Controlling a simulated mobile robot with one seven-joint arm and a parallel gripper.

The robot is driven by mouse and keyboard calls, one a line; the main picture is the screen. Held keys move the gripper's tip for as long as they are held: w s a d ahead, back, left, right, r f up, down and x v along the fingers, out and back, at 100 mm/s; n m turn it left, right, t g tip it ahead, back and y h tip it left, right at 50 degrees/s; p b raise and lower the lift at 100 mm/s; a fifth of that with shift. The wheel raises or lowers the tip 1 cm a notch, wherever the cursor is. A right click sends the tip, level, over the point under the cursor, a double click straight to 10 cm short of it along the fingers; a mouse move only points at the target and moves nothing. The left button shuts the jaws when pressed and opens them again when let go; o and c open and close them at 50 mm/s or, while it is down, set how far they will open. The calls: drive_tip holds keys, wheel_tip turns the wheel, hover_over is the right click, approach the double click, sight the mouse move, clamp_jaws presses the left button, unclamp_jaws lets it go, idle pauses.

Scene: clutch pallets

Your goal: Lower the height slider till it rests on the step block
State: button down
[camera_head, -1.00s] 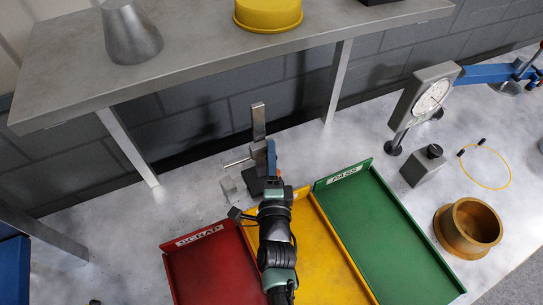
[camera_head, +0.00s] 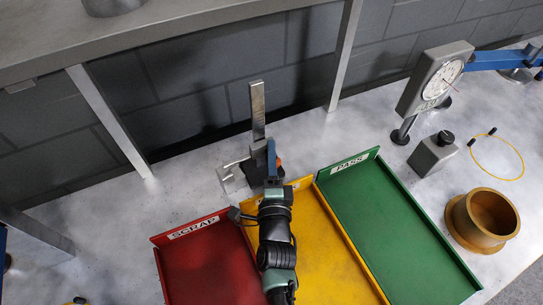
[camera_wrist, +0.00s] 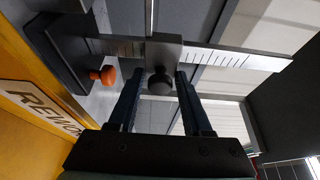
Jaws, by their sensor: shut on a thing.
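The height gauge's upright metal column (camera_head: 258,105) rises from a dark base (camera_head: 254,174) behind the trays. Its slider carries an arm (camera_head: 234,163) reaching left, just over the small grey step block (camera_head: 228,181). I cannot tell whether they touch. In the wrist view the graduated column (camera_wrist: 229,58) runs sideways, with the slider (camera_wrist: 164,53) on it and the dark base (camera_wrist: 62,50) at left. My gripper (camera_wrist: 160,82) is shut on the slider's dark knob (camera_wrist: 160,84), between its fingertips. The step block is not clearly visible in the wrist view.
Red SCRAP (camera_head: 200,265), yellow (camera_head: 318,245) and green PASS (camera_head: 400,230) trays lie in front. An orange knob (camera_wrist: 104,75) sits on the gauge's base. A dial gauge (camera_head: 437,80), grey block (camera_head: 432,156) and brass ring (camera_head: 482,220) stand right. A shelf (camera_head: 170,35) overhangs behind.

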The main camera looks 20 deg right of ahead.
wheel_tip(320, 180, down, 2)
drive_tip(key=shift+b, duration=0.45)
drive_tip(key=c, duration=0.6)
unclamp_jaws()
drive_tip(key=shift+r, duration=0.1)
drive_tip(key=shift+r, duration=0.1)
